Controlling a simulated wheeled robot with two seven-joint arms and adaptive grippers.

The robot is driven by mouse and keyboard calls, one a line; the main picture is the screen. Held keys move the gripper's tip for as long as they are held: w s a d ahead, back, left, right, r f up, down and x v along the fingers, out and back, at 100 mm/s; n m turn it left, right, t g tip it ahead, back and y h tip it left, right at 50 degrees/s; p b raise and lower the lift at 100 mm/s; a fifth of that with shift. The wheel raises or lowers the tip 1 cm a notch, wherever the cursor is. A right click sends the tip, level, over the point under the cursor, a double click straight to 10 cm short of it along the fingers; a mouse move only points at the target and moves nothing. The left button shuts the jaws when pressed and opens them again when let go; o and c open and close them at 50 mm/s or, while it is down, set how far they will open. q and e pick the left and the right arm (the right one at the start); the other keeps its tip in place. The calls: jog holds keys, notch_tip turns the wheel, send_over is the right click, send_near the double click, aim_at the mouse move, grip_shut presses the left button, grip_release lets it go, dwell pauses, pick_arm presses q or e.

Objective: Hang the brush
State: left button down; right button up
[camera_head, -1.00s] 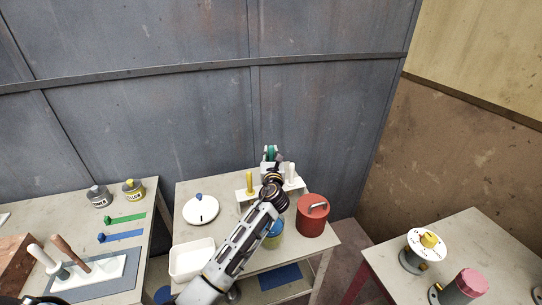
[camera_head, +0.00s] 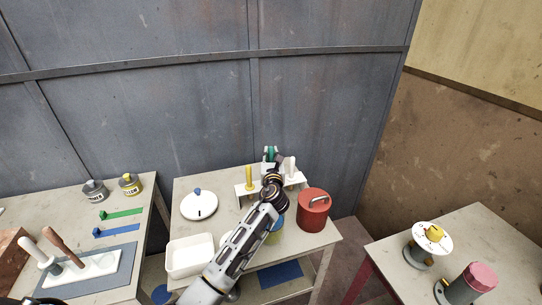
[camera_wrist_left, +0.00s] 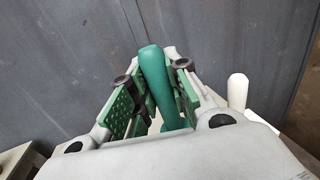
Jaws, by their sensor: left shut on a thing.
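My left gripper (camera_head: 270,158) is at the back of the middle table, over the white rack (camera_head: 242,198). It is shut on the green handle of a brush (camera_wrist_left: 154,82), which stands nearly upright between the green finger pads in the left wrist view. The brush's lower end is hidden by the gripper, so I cannot tell whether it touches the rack. A yellow handle (camera_head: 249,176) stands in the rack left of the gripper. A white handle (camera_head: 291,168) stands on its right and also shows in the left wrist view (camera_wrist_left: 237,91). My right gripper is not in view.
A can, partly hidden by my arm, stands beside the red one. A wall is close behind.

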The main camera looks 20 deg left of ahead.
pick_arm(q)
jog(key=shift+f+b, duration=0.3)
jog(key=shift+f, duration=0.8)
jog(key=shift+f+b, duration=0.6)
jog(key=shift+f, duration=0.25)
jog(key=shift+f+b, duration=0.5)
jog(key=shift+f, duration=0.4)
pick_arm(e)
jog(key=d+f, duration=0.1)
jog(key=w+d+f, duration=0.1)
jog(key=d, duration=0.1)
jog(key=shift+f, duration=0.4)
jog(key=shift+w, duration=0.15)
